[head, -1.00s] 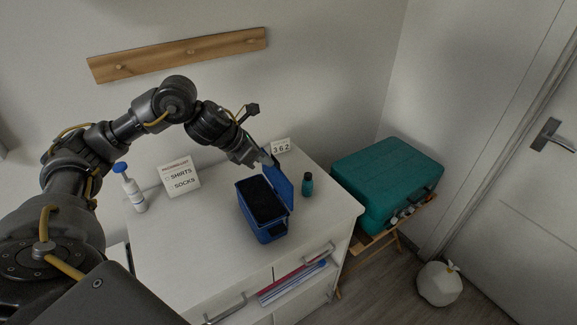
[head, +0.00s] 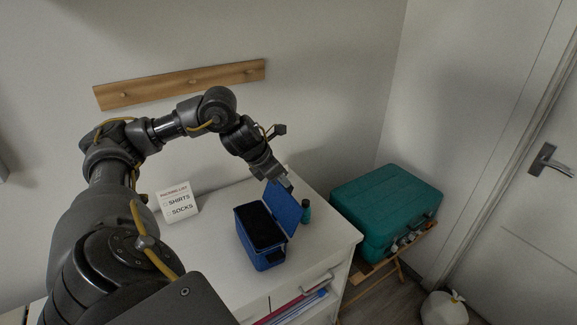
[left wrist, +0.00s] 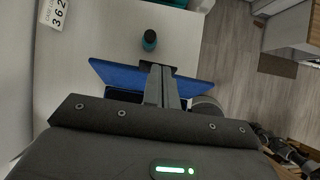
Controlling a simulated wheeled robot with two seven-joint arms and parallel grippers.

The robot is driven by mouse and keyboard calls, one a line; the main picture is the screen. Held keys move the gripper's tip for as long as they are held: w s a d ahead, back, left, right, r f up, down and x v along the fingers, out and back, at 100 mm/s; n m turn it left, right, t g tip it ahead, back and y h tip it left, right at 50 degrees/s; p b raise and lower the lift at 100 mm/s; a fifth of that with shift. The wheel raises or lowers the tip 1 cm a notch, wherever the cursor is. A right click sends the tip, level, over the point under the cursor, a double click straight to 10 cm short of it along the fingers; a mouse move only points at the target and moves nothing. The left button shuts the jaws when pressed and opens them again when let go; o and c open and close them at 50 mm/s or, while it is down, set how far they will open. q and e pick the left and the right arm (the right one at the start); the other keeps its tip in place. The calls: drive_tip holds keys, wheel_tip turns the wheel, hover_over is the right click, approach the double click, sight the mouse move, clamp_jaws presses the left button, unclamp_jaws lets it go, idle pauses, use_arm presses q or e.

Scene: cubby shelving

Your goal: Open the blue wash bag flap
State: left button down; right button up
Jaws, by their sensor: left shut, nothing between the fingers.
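The blue wash bag (head: 262,240) stands on the white dresser top in the head view. Its dark inside shows, and its flap (head: 284,207) stands raised, leaning up along the right side. In the left wrist view the flap (left wrist: 113,74) spans behind my fingers. My left gripper (head: 287,184) is shut and empty, with its tips at the flap's upper edge; I cannot tell whether they touch. In the left wrist view the gripper (left wrist: 162,72) overlaps the flap and hides part of the bag. My right gripper is not in view.
A small dark teal bottle (head: 306,211) stands just right of the flap. A packing list card (head: 177,202) stands at the left on the dresser (head: 205,255). A green suitcase (head: 385,203) rests on a wooden stand to the right. A number card (left wrist: 53,14) shows in the left wrist view.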

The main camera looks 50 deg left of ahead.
use_arm(q)
drive_tip(key=shift+f, duration=0.1)
idle(0.3)
drive_tip(key=shift+r+p, duration=0.75)
drive_tip(key=shift+r, duration=0.15)
drive_tip(key=shift+s, duration=0.1)
